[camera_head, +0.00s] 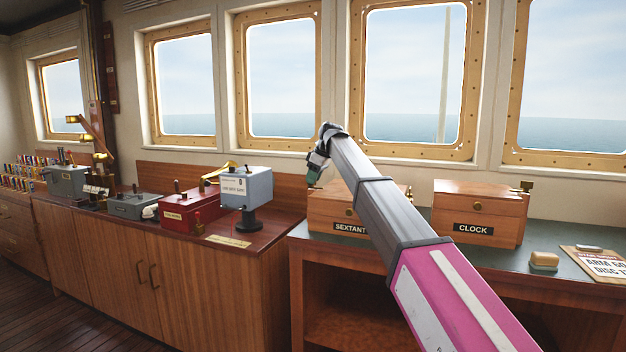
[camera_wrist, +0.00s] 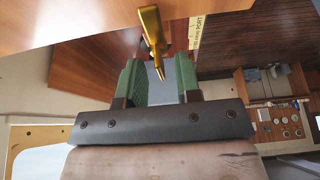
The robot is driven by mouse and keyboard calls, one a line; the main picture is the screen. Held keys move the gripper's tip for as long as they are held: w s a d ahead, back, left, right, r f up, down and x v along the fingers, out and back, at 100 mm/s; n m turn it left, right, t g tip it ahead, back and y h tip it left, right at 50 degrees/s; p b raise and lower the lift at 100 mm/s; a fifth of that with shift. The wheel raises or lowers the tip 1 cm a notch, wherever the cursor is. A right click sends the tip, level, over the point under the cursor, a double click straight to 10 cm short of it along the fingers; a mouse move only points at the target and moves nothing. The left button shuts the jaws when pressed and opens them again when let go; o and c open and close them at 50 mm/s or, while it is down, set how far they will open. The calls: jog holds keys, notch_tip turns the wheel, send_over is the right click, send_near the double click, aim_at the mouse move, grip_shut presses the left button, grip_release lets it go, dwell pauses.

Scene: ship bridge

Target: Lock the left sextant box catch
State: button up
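The wooden sextant box (camera_head: 322,215), labelled "SEXTANT", stands on the dark green desk top, partly hidden behind my arm. Its left catch is hidden in the head view by my gripper (camera_head: 318,168). In the wrist view, a brass catch (camera_wrist: 152,32) stands out from a wooden surface, and its tapered end points at the gap between the green fingers of my gripper (camera_wrist: 160,72). The fingers are apart, with the catch's tip at the mouth of the gap. I cannot tell whether either finger touches it.
A wooden clock box (camera_head: 480,205) stands to the right, with a brass catch (camera_head: 526,187) on its right side. A grey instrument on a stand (camera_head: 246,190) is to the left. A small tan block (camera_head: 544,260) and a clipboard (camera_head: 598,264) lie at the right.

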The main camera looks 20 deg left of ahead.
jog(key=v, duration=1)
jog(key=shift+r, duration=0.15)
jog(key=shift+d, duration=0.1)
